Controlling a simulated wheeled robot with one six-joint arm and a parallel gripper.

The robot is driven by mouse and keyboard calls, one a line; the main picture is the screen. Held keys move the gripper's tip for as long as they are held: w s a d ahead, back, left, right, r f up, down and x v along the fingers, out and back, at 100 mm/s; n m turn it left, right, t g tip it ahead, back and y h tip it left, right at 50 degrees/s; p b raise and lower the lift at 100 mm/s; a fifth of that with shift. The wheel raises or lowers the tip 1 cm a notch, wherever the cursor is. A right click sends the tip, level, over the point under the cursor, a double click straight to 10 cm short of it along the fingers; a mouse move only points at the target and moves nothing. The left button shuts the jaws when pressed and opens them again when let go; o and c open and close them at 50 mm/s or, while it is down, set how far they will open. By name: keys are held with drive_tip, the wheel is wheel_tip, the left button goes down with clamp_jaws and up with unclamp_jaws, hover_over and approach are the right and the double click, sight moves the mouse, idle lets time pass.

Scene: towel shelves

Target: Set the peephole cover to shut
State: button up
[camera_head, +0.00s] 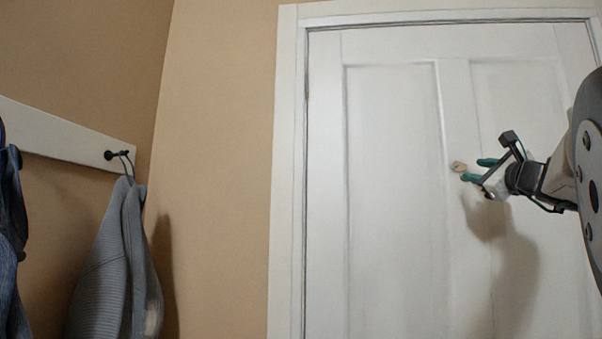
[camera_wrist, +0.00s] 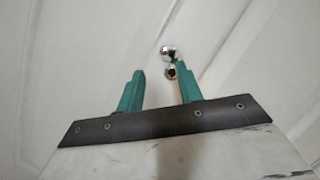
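The peephole fitting (camera_head: 459,167) sits on the white door's middle upright and looks small and brassy in the head view. In the wrist view it shows as two shiny round parts, an upper one (camera_wrist: 168,51) and a lower one (camera_wrist: 171,72), set close together. I cannot tell which is the cover or how far it is swung. My gripper (camera_head: 473,170) is just right of the fitting, its teal fingers pointing at the door. In the wrist view my gripper (camera_wrist: 158,68) is open and empty. The right fingertip is beside the lower part; contact is unclear.
The white panelled door (camera_head: 392,200) is closed in its frame (camera_head: 285,180). At the left, a grey knitted garment (camera_head: 112,265) hangs from a black hook (camera_head: 117,155) on a white rail (camera_head: 60,133). The space before the door's left half is clear.

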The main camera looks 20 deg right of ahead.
sight(456, 165)
drive_tip(key=x, duration=0.7)
drive_tip(key=shift+w+d+r, duration=0.2)
drive_tip(key=shift+d+r, duration=0.1)
clamp_jaws()
